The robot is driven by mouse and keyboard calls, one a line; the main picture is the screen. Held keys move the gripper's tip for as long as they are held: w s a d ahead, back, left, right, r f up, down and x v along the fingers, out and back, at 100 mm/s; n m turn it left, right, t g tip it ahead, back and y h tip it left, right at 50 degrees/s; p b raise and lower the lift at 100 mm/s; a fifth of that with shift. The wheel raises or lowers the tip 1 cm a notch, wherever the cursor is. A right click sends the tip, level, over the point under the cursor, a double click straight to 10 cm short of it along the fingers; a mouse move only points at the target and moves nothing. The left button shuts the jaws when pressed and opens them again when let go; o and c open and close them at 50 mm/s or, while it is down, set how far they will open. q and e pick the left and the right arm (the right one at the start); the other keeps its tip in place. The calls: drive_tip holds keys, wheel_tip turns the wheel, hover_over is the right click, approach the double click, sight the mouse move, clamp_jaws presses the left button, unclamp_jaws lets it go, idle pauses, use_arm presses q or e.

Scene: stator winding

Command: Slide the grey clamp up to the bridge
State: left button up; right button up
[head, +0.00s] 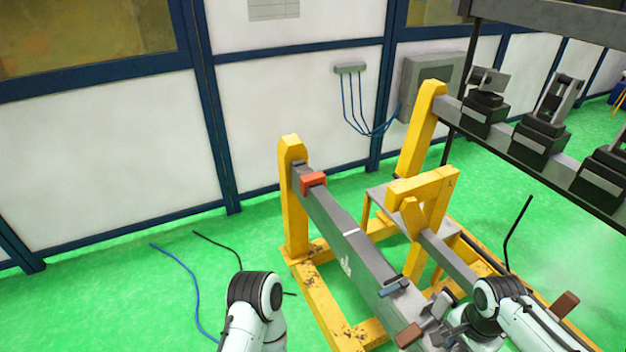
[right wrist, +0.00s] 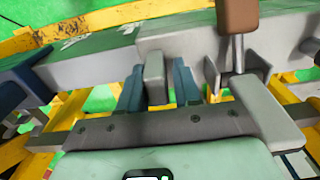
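The grey clamp (head: 436,322), with a brown-capped handle (head: 408,335), is at the lower right of the head view, by the grey beam. Its brown handle (right wrist: 237,15) also shows in the right wrist view. My right gripper (right wrist: 157,85) has its two blue-grey fingers on either side of a grey upright tab (right wrist: 154,78). I cannot tell whether they press on it. A yellow arch, probably the bridge (head: 423,186), stands farther back, apart from the clamp. My left arm shows at the bottom, its gripper out of frame.
A long grey beam (head: 345,228) carries a red block (head: 313,180) at its far end and a blue-grey piece (head: 393,287) near the clamp. Yellow posts (head: 293,205) support the frame. An upper rail (head: 555,150) with dark clamps stands at the right.

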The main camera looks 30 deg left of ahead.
sight(434, 310)
use_arm(q)
drive_tip(key=shift+w+r+p, duration=0.35)
drive_tip(key=shift+w+r, duration=0.05)
drive_tip(key=shift+r, duration=0.3)
use_arm(e)
drive_tip(key=shift+w+a, duration=0.3)
drive_tip(key=shift+a, duration=0.2)
drive_tip(key=shift+w+a, duration=0.3)
drive_tip(key=shift+a, duration=0.2)
